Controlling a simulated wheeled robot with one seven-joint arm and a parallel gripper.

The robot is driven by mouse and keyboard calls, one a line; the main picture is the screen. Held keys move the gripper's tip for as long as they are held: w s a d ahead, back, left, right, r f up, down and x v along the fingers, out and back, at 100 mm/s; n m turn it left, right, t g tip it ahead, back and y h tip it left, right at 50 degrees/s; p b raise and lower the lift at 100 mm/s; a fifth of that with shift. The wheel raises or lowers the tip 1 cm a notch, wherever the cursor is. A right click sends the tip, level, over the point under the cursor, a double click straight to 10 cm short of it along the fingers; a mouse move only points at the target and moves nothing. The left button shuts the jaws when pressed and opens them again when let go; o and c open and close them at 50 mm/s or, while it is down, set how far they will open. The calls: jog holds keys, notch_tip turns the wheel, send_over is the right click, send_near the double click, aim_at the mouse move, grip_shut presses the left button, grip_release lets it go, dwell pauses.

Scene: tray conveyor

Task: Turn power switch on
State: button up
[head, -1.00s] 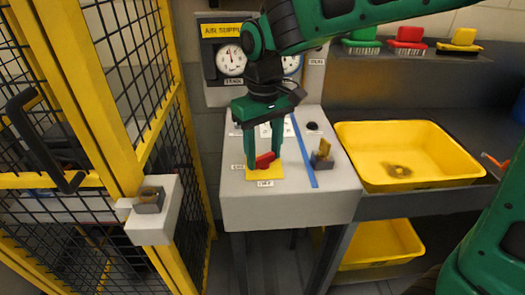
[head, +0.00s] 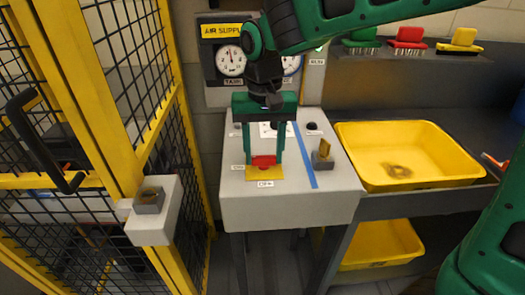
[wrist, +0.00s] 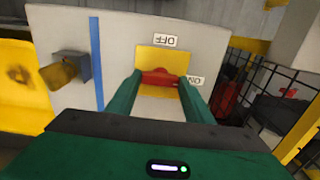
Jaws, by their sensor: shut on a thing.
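The power switch is a red handle (head: 263,161) on a yellow plate (head: 265,174) on top of the light grey console. An ON label (head: 237,168) is left of the plate and an OFF label (head: 265,184) is in front of it. My gripper (head: 264,160) points down with one finger at each end of the red handle and is shut on it. In the wrist view the handle (wrist: 160,77) lies crosswise between the fingertips, its right end towards the ON label (wrist: 197,81). The fingers hide the handle's ends.
Right of the switch are a blue stripe (head: 305,155) and a grey block (head: 323,164) with a brass piece. A yellow tray (head: 448,172) stands further right. A yellow mesh gate (head: 110,80) is at the left. Gauges (head: 231,61) are on the panel behind.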

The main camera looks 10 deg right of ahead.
jog(key=shift+w+r, duration=0.1)
jog(key=shift+w, duration=0.05)
jog(key=o, duration=1.1)
jog(key=shift+c, duration=0.2)
notch_tip(320, 180, up, 11)
jog(key=shift+f, duration=0.2)
